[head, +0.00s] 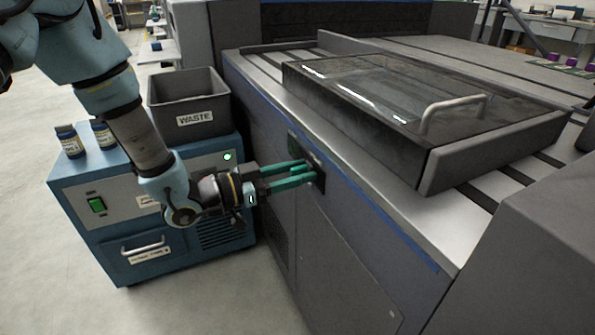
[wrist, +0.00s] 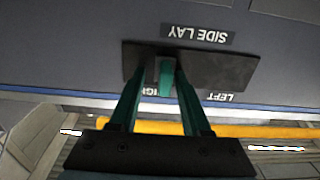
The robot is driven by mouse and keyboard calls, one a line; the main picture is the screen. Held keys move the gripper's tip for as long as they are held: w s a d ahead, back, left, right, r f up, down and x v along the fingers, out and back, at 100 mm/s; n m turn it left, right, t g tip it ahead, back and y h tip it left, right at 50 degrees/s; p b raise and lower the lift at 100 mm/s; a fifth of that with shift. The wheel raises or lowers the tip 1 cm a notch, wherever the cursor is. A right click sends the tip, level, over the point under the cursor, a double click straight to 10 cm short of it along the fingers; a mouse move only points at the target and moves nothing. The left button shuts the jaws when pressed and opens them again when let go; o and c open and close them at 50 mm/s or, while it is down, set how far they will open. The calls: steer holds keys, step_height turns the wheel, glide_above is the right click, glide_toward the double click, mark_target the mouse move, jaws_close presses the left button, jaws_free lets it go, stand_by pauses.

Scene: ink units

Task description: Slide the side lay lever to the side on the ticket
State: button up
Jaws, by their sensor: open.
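The side lay lever (wrist: 165,78) is a small grey-green tab on a dark plate (wrist: 218,70). In the wrist view, which is upside down, it stands at the plate's left part, by the partly hidden RIGHT label. The LEFT label (wrist: 224,97) lies to its right, and the SIDE LAY label (wrist: 198,34) is above. My gripper (head: 310,171) reaches the plate (head: 294,143) on the machine's side. Its green fingers are open, one on either side of the lever; I cannot tell whether they touch it. In the head view the fingers hide the lever. I see no readable ticket.
The machine's table edge (head: 330,137) runs above the plate, with a clear-covered tray (head: 435,170) on top. A blue cabinet (head: 110,255) stands to the left, carrying a waste bin (head: 180,90) and two small bottles (head: 70,141). The floor at lower left is free.

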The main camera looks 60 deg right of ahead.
steer(key=v, duration=1)
steer(key=shift+w+a, duration=0.15)
steer(key=shift+a, duration=0.2)
